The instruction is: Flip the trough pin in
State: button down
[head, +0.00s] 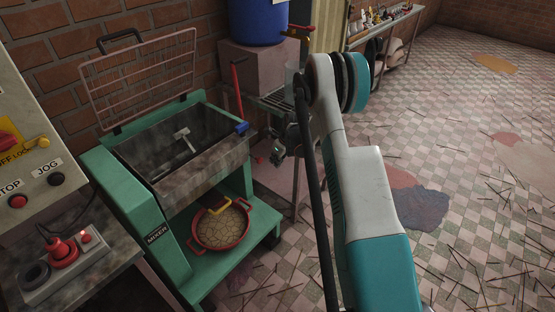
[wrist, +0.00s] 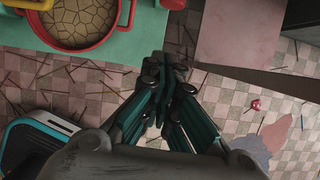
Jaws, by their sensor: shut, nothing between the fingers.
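The green mixer (head: 158,236) stands at the left with its grey metal trough (head: 205,170) upright and its wire guard raised. A small blue piece (head: 241,128) sits at the trough's right end; it may be the trough pin, but I cannot tell for sure. A red lever (head: 237,85) rises behind that end. My gripper (head: 279,150) is to the right of the trough, apart from it and partly hidden by my arm. In the wrist view my gripper (wrist: 170,65) is shut and empty, pointing down beside the mixer's green base (wrist: 145,45).
A red pan (head: 221,243) with cracked tan contents sits on the mixer's lower shelf, beneath the trough. A control panel (head: 22,150) is at the left. A blue barrel (head: 258,20) stands behind. The tiled floor at the right is open, with scattered sticks.

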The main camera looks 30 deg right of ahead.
aim_at(260, 158)
jog(key=w+a+f+b, duration=0.1)
jog(key=w+f+b, duration=0.2)
jog(key=w+f, duration=0.1)
jog(key=shift+w+a+f, duration=0.15)
jog(key=shift+w+a, duration=0.2)
jog(key=shift+w, duration=0.35)
jog(key=shift+w, duration=0.1)
jog(key=w, duration=0.2)
jog(key=w+a, duration=0.1)
jog(key=shift+w+a, duration=0.2)
jog(key=shift+w, duration=0.15)
jog(key=shift+s, duration=0.1)
